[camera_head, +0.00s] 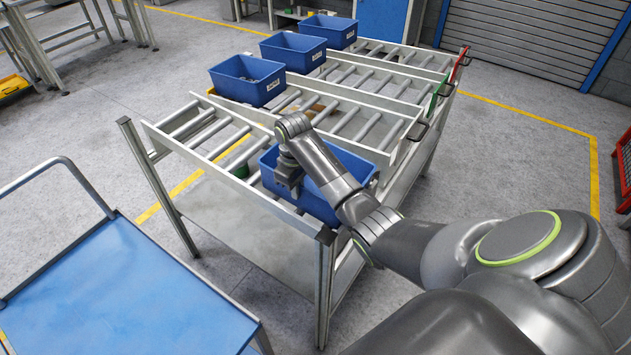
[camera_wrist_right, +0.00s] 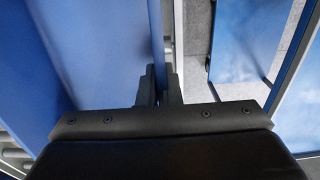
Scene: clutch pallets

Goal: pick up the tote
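The nearest blue tote (camera_head: 318,203) sits on the roller lane at the near end of the rack, partly hidden by my right arm. My right gripper (camera_head: 288,190) points down at the tote's left wall. In the right wrist view, the gripper's two dark fingers (camera_wrist_right: 161,88) are close together on either side of a thin blue wall of the tote (camera_wrist_right: 155,35), with little gap showing. The gripper looks shut on that wall. The tote appears to rest on the lane. My left gripper is not in view.
The roller rack (camera_head: 225,190) has several lanes with raised metal dividers. Three more blue totes (camera_head: 247,92) (camera_head: 293,62) (camera_head: 330,35) stand at its far side. A blue-topped cart (camera_head: 120,290) stands at the lower left. Grey floor (camera_head: 110,130) lies between.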

